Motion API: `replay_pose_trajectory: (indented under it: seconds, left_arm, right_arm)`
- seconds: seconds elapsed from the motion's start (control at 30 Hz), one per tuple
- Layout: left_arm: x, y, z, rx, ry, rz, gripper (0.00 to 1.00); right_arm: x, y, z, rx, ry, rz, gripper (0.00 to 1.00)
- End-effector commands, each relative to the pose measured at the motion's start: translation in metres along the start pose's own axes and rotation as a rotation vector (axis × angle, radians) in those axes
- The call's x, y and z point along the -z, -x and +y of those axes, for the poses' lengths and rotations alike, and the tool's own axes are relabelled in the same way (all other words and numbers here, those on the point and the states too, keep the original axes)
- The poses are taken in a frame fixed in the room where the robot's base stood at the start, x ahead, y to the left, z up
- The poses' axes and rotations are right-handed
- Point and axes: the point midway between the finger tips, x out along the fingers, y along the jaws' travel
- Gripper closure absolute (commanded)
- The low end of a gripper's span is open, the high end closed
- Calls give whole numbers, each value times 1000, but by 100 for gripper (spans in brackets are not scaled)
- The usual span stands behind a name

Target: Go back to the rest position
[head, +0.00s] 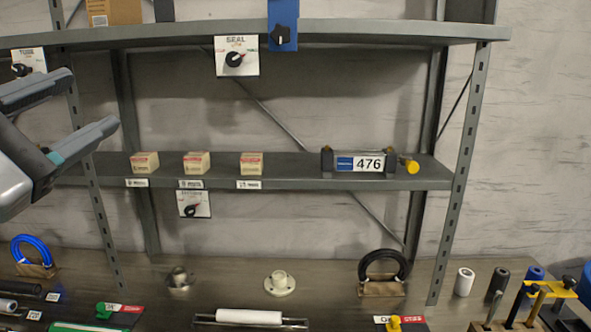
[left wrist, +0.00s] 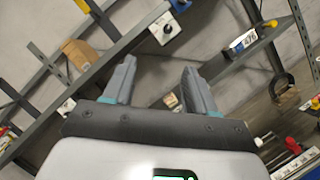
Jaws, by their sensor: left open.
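My left gripper (head: 112,106) comes in from the left edge in the head view, in front of the left shelf post. Its two grey fingers are spread apart with nothing between them. In the left wrist view the same open fingers (left wrist: 158,85) point toward the shelf, tilted in the picture, and the space between them is empty. My right gripper does not show in either view.
A grey metal shelf (head: 300,174) carries several small boxes (head: 196,163) and a display reading 476 (head: 360,163). A SEAL knob panel (head: 237,56) hangs from the upper shelf. The bench (head: 225,290) below holds rings, flanges and a white roller (head: 248,317).

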Motion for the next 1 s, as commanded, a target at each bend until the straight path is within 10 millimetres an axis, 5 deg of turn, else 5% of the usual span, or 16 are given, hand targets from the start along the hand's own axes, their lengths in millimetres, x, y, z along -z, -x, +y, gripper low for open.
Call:
replay_pose_trajectory:
  seconds: [0.27,0.57,0.77,1.0]
  left_arm:
    - [54,-41,-38,85,5,115,43]
    - [133,-78,-123,261,20,261,43]
    - [228,-84,-234,483,11,425,43]
    - [341,-25,-391,846,-98,573,43]
  right_arm:
    - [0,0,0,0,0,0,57]
    - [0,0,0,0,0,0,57]
    - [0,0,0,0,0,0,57]
    - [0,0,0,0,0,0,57]
